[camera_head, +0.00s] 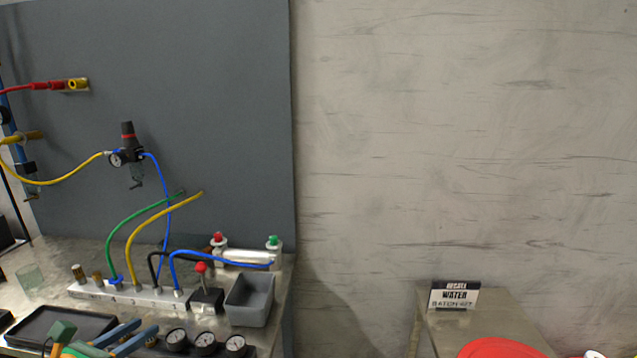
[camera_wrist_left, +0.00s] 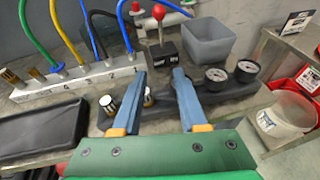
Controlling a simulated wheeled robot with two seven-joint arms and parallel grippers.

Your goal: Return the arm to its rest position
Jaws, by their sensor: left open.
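My left gripper (camera_head: 146,327) is low at the left of the head view, over the front of the metal bench (camera_head: 40,262). Its two blue fingers are apart with nothing held between them. In the left wrist view the open fingers (camera_wrist_left: 162,78) point toward the black gauge block (camera_wrist_left: 225,95). Brass fittings (camera_wrist_left: 108,105) show beside and behind the left finger; I cannot tell whether the finger touches them. My right gripper is not in view.
A white manifold (camera_head: 130,294) with coloured hoses, a red-knobbed lever box (camera_head: 207,299), a grey bin (camera_head: 250,300) and a black tray (camera_head: 60,325) crowd the bench. A red rounded shape (camera_head: 500,348) is at lower right.

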